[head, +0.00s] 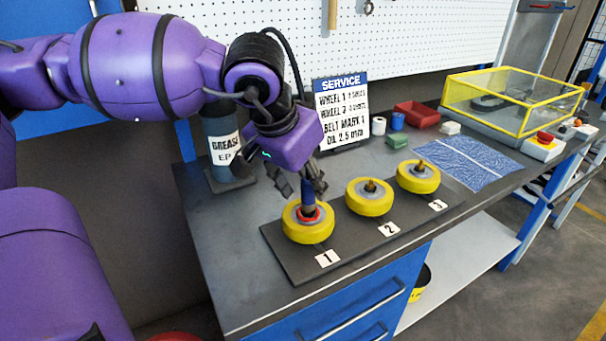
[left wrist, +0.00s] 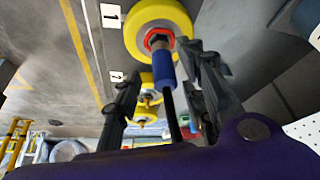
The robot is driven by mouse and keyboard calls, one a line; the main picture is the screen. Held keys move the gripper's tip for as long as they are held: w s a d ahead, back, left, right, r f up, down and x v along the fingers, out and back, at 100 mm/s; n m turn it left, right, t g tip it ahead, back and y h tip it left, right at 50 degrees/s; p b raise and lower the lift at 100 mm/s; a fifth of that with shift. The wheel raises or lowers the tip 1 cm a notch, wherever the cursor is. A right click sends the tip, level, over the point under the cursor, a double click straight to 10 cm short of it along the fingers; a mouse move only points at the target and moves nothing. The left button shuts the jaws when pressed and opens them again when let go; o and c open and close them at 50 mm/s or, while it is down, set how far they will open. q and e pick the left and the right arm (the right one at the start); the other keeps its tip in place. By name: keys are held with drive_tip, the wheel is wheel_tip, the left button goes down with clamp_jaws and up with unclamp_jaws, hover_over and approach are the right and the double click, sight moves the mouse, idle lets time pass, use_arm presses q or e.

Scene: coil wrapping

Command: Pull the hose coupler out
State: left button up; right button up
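The hose coupler (head: 308,194) is a blue sleeve standing upright on the red-ringed hub of yellow wheel 1 (head: 296,232). In the left wrist view the blue coupler (left wrist: 163,68) sits at the red ring of the yellow wheel (left wrist: 150,12), with a dark hose or rod (left wrist: 173,110) running back from it. My left gripper (head: 300,190) is just above wheel 1, with its fingers around the coupler's upper part. In the left wrist view the left gripper (left wrist: 162,66) has its fingers apart, with a visible gap on the left side of the coupler. My right gripper is not in view.
Wheel 2 (head: 369,199) and wheel 3 (head: 418,177) stand to the right on the same dark plate (head: 290,262). A service sign (head: 340,112) and a grease canister (head: 222,150) stand behind. A blue cloth (head: 462,160) and a yellow-framed mesh box (head: 510,98) lie further right.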

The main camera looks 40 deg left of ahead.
sight(306, 183)
use_arm(q)
drive_tip(key=b+x, duration=0.1)
drive_tip(key=x, duration=0.2)
drive_tip(key=shift+w+f, duration=0.2)
drive_tip(key=shift+f, duration=0.1)
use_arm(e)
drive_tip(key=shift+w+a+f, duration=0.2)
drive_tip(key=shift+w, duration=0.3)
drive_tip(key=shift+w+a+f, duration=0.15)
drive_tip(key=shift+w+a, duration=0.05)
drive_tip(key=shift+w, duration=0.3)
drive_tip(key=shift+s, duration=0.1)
use_arm(q)
clamp_jaws()
drive_tip(key=c, duration=0.6)
unclamp_jaws()
drive_tip(key=shift+c, duration=0.2)
drive_tip(key=shift+r, duration=0.1)
clamp_jaws()
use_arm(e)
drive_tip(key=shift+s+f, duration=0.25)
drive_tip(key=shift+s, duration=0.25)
